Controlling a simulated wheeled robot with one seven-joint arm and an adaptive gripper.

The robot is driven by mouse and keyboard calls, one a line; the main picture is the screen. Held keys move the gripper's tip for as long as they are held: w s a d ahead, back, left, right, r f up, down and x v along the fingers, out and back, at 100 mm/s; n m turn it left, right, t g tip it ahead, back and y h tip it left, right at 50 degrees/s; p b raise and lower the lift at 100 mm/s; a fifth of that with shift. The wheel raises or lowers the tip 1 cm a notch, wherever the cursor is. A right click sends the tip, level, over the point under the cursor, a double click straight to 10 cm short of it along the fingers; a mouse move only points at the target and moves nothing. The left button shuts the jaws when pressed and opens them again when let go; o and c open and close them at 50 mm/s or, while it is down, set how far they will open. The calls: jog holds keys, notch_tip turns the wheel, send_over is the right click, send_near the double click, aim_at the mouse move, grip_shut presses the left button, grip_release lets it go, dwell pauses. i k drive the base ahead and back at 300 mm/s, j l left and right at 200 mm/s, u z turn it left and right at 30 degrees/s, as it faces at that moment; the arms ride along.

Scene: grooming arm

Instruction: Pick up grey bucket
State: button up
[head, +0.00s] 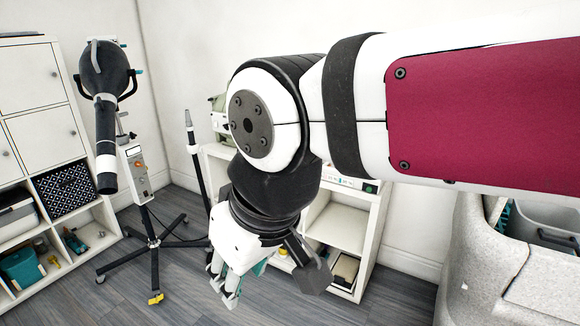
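A grey tub-like container (553,216), which may be the grey bucket, shows at the right edge, set in or behind a pale speckled grey basin. It is cut off by the picture edge, and a dark handle-like part shows on it. No other clear grey bucket shows. My gripper (224,291) hangs pointing down in the lower middle, well to the left of that container and apart from it. Its fingertips show from the side. I cannot tell how far apart they are, and I see nothing clearly held. Teal bits show beside the fingers.
A black dryer on a wheeled stand (150,240) stands at the left. A white shelf unit (45,130) with bins fills the left wall. A low white shelf (345,225) stands behind my gripper. The speckled basin (480,275) is at the right. Wood floor is clear in front.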

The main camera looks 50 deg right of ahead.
aim_at(538, 234)
jog(key=z, duration=2.85)
jog(key=i+j+z, duration=0.2)
jog(key=z, duration=0.25)
jog(key=i+j+z, duration=0.1)
jog(key=j+z, duration=0.8)
jog(key=i+j, duration=0.05)
